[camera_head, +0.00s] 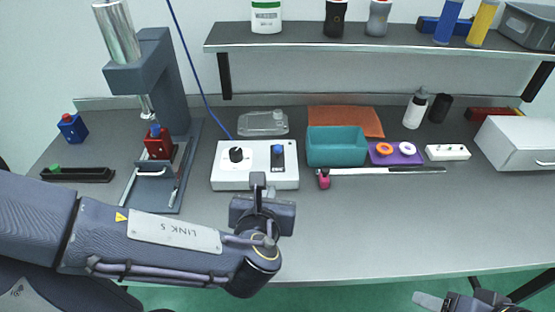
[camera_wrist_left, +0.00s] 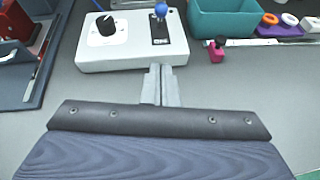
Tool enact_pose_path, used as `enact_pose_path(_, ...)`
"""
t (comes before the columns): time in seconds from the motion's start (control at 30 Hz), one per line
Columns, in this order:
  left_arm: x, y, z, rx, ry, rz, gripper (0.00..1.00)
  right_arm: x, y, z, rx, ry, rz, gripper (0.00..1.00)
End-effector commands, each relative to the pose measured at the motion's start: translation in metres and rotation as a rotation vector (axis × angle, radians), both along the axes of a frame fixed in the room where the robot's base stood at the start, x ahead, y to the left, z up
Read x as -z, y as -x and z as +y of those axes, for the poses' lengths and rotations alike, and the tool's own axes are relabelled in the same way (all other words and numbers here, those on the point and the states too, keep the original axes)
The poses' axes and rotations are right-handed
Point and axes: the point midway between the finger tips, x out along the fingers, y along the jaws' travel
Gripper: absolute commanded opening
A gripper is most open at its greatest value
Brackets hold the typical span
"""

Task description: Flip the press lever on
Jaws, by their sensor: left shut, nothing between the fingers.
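The press lever (camera_head: 278,149) has a blue ball tip and stands on a black plate at the right of a white control box (camera_head: 226,178). The lever also shows at the top of the left wrist view (camera_wrist_left: 161,10), with its ball over the plate's far part. My left gripper (camera_head: 257,180) is shut and empty, in front of the box. In the left wrist view its closed fingertips (camera_wrist_left: 160,68) point at the box's front edge, below the lever plate; I cannot tell if they touch. My right gripper (camera_head: 445,302) is partly cut off at the bottom right.
A black knob (camera_head: 236,155) sits left of the lever. The grey press (camera_head: 165,80) stands to the left. A teal bin (camera_head: 336,147), a pink-handled tool (camera_head: 324,179) and a purple tray (camera_head: 408,158) lie to the right. The front right bench is clear.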

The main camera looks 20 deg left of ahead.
Motion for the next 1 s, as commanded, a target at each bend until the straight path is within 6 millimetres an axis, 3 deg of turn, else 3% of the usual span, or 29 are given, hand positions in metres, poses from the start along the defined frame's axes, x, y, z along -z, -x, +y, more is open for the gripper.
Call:
enact_pose_path(0.27,0.013,-0.021,0.005,-0.007,0.001,0.006,0.00,0.006,0.000,0.000,0.000,0.000,0.000,0.55)
enact_pose_path(0.63,0.046,-0.091,0.016,-0.006,0.001,0.006,0.00,0.013,0.000,0.000,0.000,0.000,0.000,0.55)
enact_pose_path(0.8,0.032,-0.114,0.018,-0.005,0.003,0.001,0.00,0.000,0.000,0.000,0.000,0.000,0.000,0.55)
enact_pose_path(1.0,0.029,-0.126,0.019,-0.003,0.002,0.001,0.00,-0.003,0.000,0.000,0.000,0.000,0.000,0.55)
